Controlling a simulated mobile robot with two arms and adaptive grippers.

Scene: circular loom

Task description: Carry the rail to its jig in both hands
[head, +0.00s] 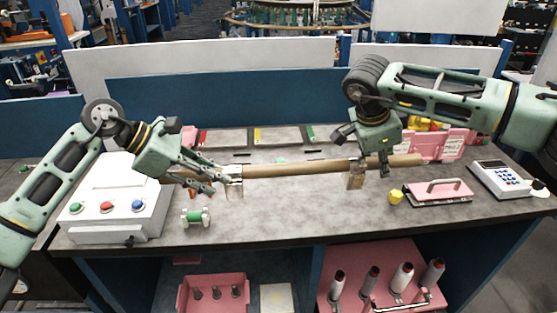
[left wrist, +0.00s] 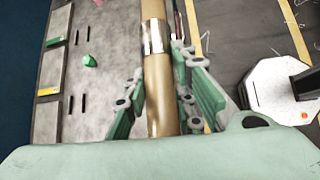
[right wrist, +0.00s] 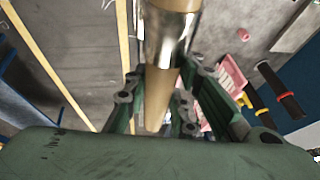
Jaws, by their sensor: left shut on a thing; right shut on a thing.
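The rail (head: 295,170) is a long tan rod, roughly level above the grey bench, its right end slightly higher in the head view. My left gripper (head: 208,180) is shut on it near its left end. My right gripper (head: 374,163) is shut on it near its right end. The rail runs between the fingers in the left wrist view (left wrist: 158,85) and the right wrist view (right wrist: 157,95).
A white box (head: 115,200) with coloured buttons stands at the left. A green spool (head: 195,217) lies near the front edge. A yellow piece (head: 396,197), a pink handled plate (head: 438,191) and a keypad (head: 499,178) are at the right. A blue panel (head: 220,103) closes the back.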

